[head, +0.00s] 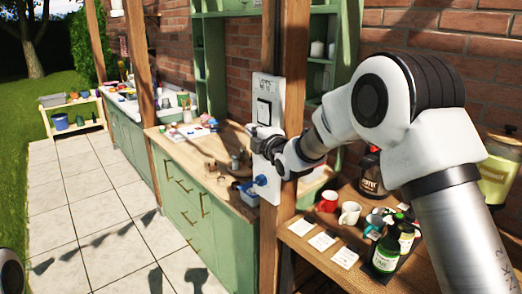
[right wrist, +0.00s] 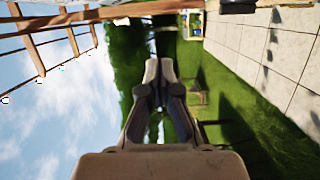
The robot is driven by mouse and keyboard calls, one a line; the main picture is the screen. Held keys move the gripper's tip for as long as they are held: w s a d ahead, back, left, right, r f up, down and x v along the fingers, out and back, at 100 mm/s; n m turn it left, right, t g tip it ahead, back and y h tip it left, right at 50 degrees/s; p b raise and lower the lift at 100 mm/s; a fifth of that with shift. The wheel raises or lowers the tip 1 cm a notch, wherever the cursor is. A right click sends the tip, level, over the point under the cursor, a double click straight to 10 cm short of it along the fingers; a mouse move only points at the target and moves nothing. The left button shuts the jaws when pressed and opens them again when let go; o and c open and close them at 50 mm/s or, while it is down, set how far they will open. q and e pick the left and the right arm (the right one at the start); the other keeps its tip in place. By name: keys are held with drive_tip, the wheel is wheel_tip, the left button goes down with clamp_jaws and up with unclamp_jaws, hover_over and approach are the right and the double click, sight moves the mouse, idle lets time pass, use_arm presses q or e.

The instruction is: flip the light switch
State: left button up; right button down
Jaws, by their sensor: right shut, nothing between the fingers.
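The light switch (head: 264,112) is a pale, dark-edged square on a tall white panel (head: 269,87), fixed to a wooden post. My right gripper (head: 254,132) is in front of the panel in the head view, just below the switch, and hides the panel's middle. Whether it touches the panel I cannot tell. In the right wrist view its fingertips (right wrist: 160,66) are together with nothing between them; neither switch nor panel shows there. My left gripper is not in view.
A blue fitting (head: 261,180) sits low on the panel. Right of the post, a wooden shelf (head: 310,250) holds mugs, bottles and cards. Left of it, a green cabinet with a wooden top (head: 222,170) carries small items. The paved floor (head: 75,200) at left is clear.

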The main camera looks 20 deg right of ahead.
drive_tip(key=s+d+f+b, duration=0.1)
drive_tip(key=s+d+b, duration=0.15)
drive_tip(key=s, duration=0.35)
drive_tip(key=s+f+m+g, duration=0.1)
drive_tip(key=s+f+g, duration=0.25)
drive_tip(key=f, duration=0.95)
drive_tip(key=s+a+f+g, duration=0.15)
drive_tip(key=s+f, duration=0.25)
drive_tip(key=f, duration=0.8)
drive_tip(key=s+f+m+g, duration=0.1)
drive_tip(key=s+f+g, duration=0.25)
drive_tip(key=f, duration=0.95)
drive_tip(key=s+f+m+g+h, duration=0.1)
drive_tip(key=s+f+m+g, duration=0.15)
drive_tip(key=s+f, duration=0.55)
drive_tip(key=s+f+m+g, duration=0.25)
drive_tip(key=s+f, duration=0.25)
drive_tip(key=s, duration=0.6)
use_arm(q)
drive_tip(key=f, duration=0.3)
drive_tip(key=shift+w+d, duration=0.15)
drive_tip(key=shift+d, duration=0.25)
use_arm(e)
drive_tip(key=s+d+m+g, duration=0.1)
drive_tip(key=s+m+g, duration=0.3)
drive_tip(key=s+m, duration=0.8)
drive_tip(key=s, duration=0.3)
drive_tip(key=shift+f+h, duration=0.35)
drive_tip(key=shift+h, duration=0.05)
